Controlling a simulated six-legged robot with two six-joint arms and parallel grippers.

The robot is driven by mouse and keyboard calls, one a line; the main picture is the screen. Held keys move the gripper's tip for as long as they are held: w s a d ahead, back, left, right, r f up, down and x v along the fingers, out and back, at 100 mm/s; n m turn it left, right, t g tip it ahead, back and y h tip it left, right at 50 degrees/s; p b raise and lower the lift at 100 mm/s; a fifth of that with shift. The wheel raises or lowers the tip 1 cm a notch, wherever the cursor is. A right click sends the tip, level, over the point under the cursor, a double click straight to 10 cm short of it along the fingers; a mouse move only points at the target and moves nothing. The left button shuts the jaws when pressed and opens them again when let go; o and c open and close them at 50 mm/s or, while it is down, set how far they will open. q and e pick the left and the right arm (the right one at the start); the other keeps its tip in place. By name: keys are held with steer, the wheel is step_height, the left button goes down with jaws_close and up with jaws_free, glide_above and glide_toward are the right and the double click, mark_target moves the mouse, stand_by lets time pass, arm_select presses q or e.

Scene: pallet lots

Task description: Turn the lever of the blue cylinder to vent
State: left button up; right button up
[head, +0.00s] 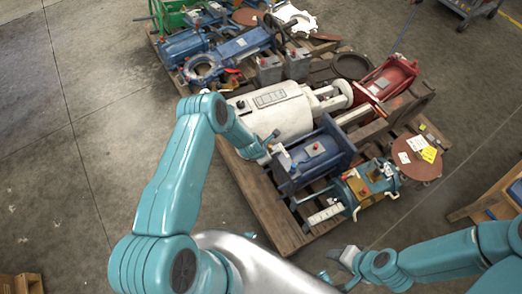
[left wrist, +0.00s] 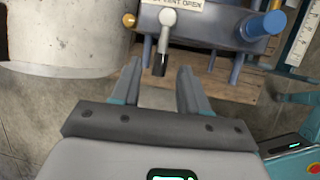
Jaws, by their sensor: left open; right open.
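The blue cylinder (head: 313,151) lies on the wooden pallet, and part of its blue body (left wrist: 222,45) shows at the top of the left wrist view. Its lever (left wrist: 166,38) has a pale round hub and a dark tip pointing down the picture. A label plate (left wrist: 176,4) above it reads "VENT OPEN", partly cut off. My left gripper (left wrist: 158,78) is open, with the lever's dark tip near the gap between its fingertips; I cannot tell if they touch. In the head view my left gripper (head: 268,147) is beside the cylinder's left end. My right gripper (head: 343,264) is open and empty, in front of the pallet.
A white cylinder (head: 270,110) lies just behind, and a blue-green unit with a yellow tag (head: 365,188) sits to the right. The floor at left (head: 60,150) is clear.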

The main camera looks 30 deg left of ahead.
arm_select(q)
steer(key=v, duration=1.5)
steer(key=shift+p, duration=0.45)
steer(key=s+d+r+m+g+h+p, duration=0.1)
steer(key=s+d+r+m+g, duration=0.1)
steer(key=s+d+m, duration=0.5)
steer(key=s+d+r+m+g+h+p, duration=0.2)
steer(key=s+d+m, duration=0.6)
steer(key=m, duration=1.2)
steer(key=s+r, duration=0.1)
steer(key=s, duration=0.3)
steer(key=shift+s+r+g, duration=0.15)
steer(key=shift+s+g, duration=0.15)
